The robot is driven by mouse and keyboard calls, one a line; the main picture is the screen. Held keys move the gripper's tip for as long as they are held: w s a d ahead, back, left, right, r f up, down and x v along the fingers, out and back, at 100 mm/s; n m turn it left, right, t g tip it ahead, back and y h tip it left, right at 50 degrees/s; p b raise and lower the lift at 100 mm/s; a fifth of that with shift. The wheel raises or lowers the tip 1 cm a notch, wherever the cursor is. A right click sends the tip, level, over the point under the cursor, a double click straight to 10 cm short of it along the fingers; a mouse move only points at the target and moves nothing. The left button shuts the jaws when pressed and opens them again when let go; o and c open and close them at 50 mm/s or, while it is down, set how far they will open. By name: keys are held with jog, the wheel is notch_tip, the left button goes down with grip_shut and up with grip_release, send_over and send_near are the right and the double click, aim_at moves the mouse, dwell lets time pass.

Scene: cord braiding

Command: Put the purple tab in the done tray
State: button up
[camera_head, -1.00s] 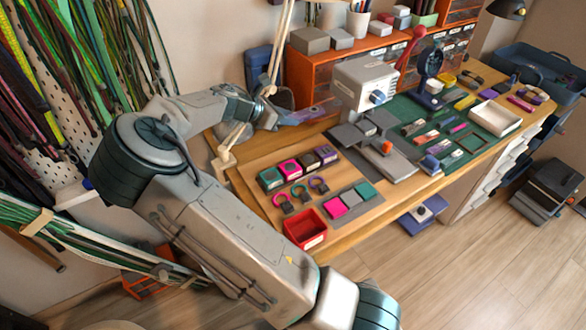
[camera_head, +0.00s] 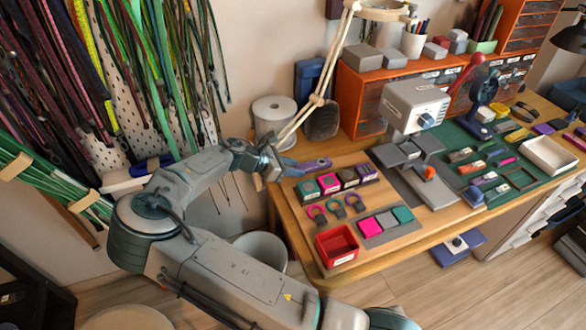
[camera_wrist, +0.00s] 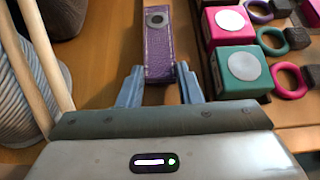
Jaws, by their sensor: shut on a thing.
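My gripper (camera_wrist: 160,72) is shut on the purple tab (camera_wrist: 157,42), a leather-like strip with a dark round eyelet, pointing away from the jaws. In the head view my gripper (camera_head: 287,165) holds the tab (camera_head: 314,164) at the bench's left end, just behind the row of coloured blocks. A red open tray (camera_head: 336,257) with a pale label stands at the bench's front left corner. A white open tray (camera_head: 549,157) stands at the right on the green mat. I cannot read which one is the done tray.
Coloured blocks with round tops (camera_head: 328,183) and several rings (camera_head: 336,209) lie in front of the tab. A grey press (camera_head: 416,105) stands mid-bench. A white spool (camera_head: 273,117) and wooden lamp arm (camera_head: 318,95) are close to my gripper's left.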

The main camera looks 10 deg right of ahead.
jog(key=shift+f, duration=0.25)
jog(key=shift+f, duration=0.1)
jog(key=o, duration=0.9)
jog(key=shift+c, duration=0.2)
